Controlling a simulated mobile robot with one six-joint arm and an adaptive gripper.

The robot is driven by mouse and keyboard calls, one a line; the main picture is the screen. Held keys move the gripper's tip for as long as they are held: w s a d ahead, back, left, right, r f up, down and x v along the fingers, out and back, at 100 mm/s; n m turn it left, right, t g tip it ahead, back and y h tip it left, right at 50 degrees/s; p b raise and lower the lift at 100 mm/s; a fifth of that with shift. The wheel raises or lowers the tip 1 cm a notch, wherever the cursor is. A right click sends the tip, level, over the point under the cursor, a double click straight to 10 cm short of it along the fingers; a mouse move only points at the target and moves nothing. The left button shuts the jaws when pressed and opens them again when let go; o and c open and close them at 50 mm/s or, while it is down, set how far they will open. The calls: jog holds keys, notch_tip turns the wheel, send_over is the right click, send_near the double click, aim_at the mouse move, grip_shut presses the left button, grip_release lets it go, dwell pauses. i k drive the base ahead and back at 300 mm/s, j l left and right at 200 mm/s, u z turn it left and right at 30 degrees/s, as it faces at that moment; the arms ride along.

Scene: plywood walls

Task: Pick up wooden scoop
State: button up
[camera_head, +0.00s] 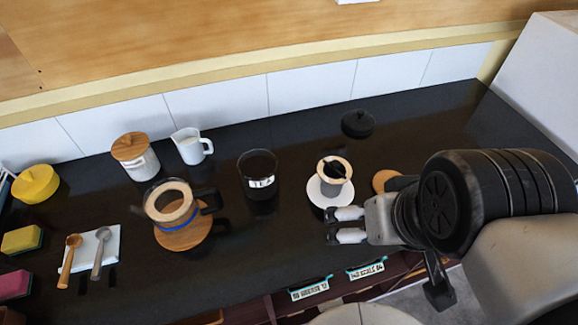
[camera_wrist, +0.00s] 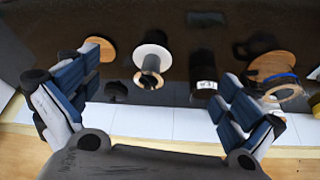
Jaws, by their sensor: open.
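The wooden scoop (camera_head: 69,261) lies at the left of the black counter in the head view, its bowl toward the back and its handle toward the front edge. It rests at the left edge of a white cloth or pad (camera_head: 113,244), beside a grey metal scoop (camera_head: 100,253). My gripper (camera_head: 347,226) is at the right, near the counter's front, far from the scoop. Its fingers are apart and empty. In the wrist view my gripper (camera_wrist: 157,95) also shows its two fingers spread wide. I cannot see the wooden scoop in the wrist view.
Between gripper and scoop stand a carafe (camera_head: 172,205) on a round wooden board, a dark glass jar (camera_head: 258,175) and a dripper (camera_head: 334,172) on a white disc. A wood-lidded canister (camera_head: 135,157) and white pitcher (camera_head: 191,146) stand behind. Sponges (camera_head: 22,240) lie far left.

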aim_at(74, 241)
jog(key=u, duration=2.2)
jog(key=i+u, duration=0.1)
jog(key=u, duration=0.3)
jog(key=i+u, duration=0.15)
jog(key=u, duration=0.2)
jog(key=i+u, duration=0.1)
jog(key=u, duration=0.3)
